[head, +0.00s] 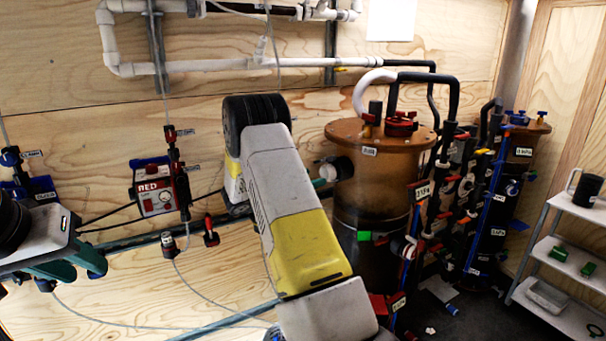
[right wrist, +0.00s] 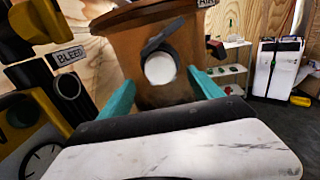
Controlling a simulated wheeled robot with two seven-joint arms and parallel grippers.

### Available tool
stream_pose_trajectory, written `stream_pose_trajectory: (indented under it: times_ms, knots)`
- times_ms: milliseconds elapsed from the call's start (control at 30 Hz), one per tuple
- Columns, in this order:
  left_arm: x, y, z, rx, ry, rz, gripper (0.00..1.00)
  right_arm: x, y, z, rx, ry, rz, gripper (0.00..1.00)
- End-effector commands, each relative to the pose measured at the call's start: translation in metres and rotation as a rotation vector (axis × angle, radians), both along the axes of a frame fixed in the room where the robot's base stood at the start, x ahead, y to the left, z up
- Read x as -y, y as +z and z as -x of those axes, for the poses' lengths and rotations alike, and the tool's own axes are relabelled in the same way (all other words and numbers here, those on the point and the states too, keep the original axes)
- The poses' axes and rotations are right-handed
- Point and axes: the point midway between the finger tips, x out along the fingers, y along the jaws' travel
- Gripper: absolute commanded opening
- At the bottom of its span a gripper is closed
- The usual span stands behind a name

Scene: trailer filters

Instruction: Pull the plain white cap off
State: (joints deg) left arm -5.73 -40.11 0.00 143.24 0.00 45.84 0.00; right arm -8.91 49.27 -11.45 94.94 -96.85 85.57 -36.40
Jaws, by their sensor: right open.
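The plain white cap (right wrist: 160,68) faces my right wrist camera, round and pale, on a black side fitting (head: 343,167) of the brown cylindrical tank (head: 375,190). In the head view the cap (head: 327,172) shows as a small pale disc at the fitting's left end. My right gripper (right wrist: 163,92) is open, with one teal finger on each side of the cap in the picture; I cannot tell whether they touch it. In the head view my right arm partly hides this gripper. My left gripper (head: 72,268) is at the far left, away from the cap; its jaw gap is unclear.
A red-and-white box (head: 157,196) and a clear tube hang on the plywood wall to the left. Black pipes and valves (head: 470,170) crowd the tank's right side. A shelf cart (head: 565,255) stands at the far right. A BLEED label (right wrist: 67,57) and gauge are near my wrist.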

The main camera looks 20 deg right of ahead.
Motion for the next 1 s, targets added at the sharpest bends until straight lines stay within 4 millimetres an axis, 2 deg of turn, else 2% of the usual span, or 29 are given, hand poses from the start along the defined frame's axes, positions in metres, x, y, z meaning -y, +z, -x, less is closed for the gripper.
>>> stream_pose_trajectory:
  times_ms: [200,400,600,1000]
  knots:
    - [0.000,0.000,0.000,0.000,0.000,0.000,0.33,0.032,0.001,-0.005,0.001,-0.002,0.002,0.75]
    - [0.000,0.000,0.000,0.000,0.000,0.000,0.33,0.050,0.000,-0.008,0.001,0.000,0.000,0.75]
    - [0.000,0.000,0.000,0.000,0.000,0.000,0.33,0.056,0.000,-0.009,0.001,-0.001,0.000,0.75]
    - [0.000,0.000,0.000,0.000,0.000,0.000,0.33,0.056,0.000,-0.009,0.001,0.000,0.000,0.75]
